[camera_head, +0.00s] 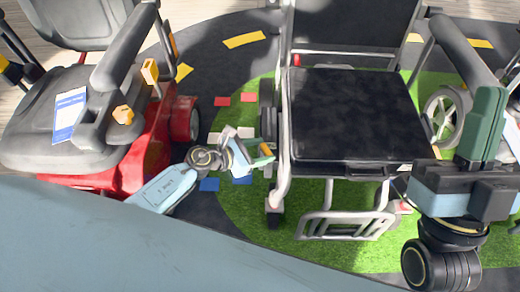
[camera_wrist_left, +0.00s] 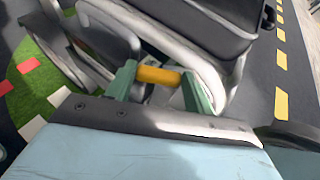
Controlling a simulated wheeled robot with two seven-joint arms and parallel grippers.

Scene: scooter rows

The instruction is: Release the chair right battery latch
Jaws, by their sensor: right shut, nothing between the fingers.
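The chair (camera_head: 350,115) has a black seat and a grey frame and stands in the middle of the head view. A small yellow-orange handle (camera_head: 265,149), which looks like the latch, is low by the chair's left edge in the picture. My left gripper (camera_head: 250,155) is at this handle. In the left wrist view the yellow handle (camera_wrist_left: 158,75) lies crosswise between my two green fingertips. The fingers stand apart at its two ends; whether they grip it is unclear. My right gripper (camera_head: 490,98) is shut and empty, pointing up at the right, in front of the chair's right side.
A red scooter (camera_head: 150,160) with a grey seat and orange knobs stands at the left. A chair wheel (camera_head: 445,115) is at the right. The chair's footrest (camera_head: 345,225) juts forward. Green floor shows around the chair, with coloured floor markings by my left gripper.

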